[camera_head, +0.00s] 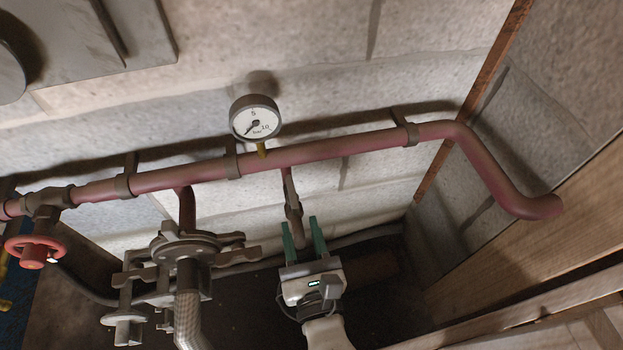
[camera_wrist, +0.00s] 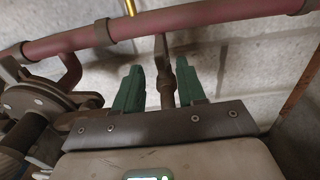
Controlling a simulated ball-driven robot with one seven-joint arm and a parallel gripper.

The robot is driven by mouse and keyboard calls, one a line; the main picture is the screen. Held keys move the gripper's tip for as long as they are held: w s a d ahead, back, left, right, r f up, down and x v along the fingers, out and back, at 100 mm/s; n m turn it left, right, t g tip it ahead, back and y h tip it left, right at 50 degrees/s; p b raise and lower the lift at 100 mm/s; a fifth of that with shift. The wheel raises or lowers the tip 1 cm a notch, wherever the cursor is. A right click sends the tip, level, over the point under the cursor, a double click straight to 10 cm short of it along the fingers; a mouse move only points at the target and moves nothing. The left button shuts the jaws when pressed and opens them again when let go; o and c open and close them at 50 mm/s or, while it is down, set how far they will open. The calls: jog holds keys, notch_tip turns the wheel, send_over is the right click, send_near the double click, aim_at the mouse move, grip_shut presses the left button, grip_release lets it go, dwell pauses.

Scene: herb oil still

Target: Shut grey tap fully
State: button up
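A grey-brown tap (camera_head: 293,208) hangs on a short branch below the red pipe, under the pressure gauge. In the wrist view the tap (camera_wrist: 165,80) shows as a narrow upright shape between my two green fingers. My gripper (camera_head: 302,221) is below the pipe, pointing up at the tap, with its fingers apart.
The red pipe (camera_head: 340,146) runs across just above my gripper, with a gauge (camera_head: 255,120) on it. A bulky flanged fitting (camera_head: 187,249) stands at left. A red handwheel (camera_head: 34,251) is far left. Wooden beams (camera_head: 530,270) close off the right.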

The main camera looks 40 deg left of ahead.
aim_at(289, 177)
jog(key=x, duration=0.9)
jog(key=shift+w+a, duration=0.2)
jog(key=shift+w, duration=0.05)
jog(key=shift+c, duration=0.3)
grip_shut()
